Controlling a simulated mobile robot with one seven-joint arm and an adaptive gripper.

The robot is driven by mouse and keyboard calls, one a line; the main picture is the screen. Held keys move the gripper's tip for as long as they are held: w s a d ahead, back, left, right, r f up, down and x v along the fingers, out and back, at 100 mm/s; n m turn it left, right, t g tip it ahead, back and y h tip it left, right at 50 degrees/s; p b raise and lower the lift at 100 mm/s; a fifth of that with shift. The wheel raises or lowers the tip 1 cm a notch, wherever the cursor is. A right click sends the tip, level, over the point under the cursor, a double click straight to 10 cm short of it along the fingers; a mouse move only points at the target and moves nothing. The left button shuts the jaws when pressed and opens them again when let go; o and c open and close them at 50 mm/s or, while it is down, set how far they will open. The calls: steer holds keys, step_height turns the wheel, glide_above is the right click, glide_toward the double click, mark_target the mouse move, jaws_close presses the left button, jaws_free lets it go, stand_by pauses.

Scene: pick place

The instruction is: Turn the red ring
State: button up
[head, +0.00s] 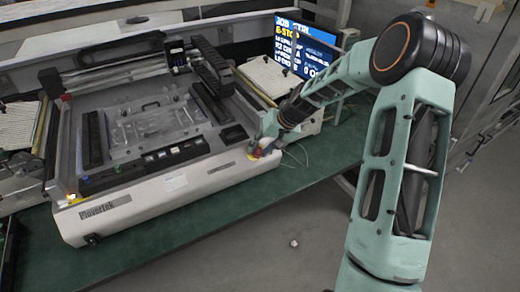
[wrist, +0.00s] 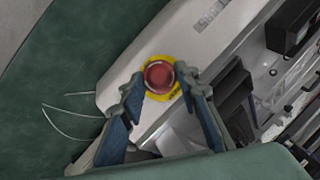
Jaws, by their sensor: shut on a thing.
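The red ring is a round red knob (wrist: 158,76) on a yellow disc (wrist: 174,92) at the corner of the white machine (wrist: 133,75). In the head view my gripper (head: 262,147) is at the machine's front right corner and covers most of the knob; some yellow shows beside it. In the wrist view my gripper (wrist: 160,82) has its two blue-grey fingers on either side of the red knob, with the tips at its edges. The fingers are shut on the knob. The exact contact at the tips is small and hard to make out.
The machine stands on a green bench (head: 225,212). A lit screen (head: 303,48) stands behind it. Thin pale wires (wrist: 72,122) lie on the bench beside the machine. A small white object (head: 293,243) lies on the floor in front.

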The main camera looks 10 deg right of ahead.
steer(key=o, duration=1.2)
steer(key=shift+c, duration=0.2)
steer(key=v, duration=1.2)
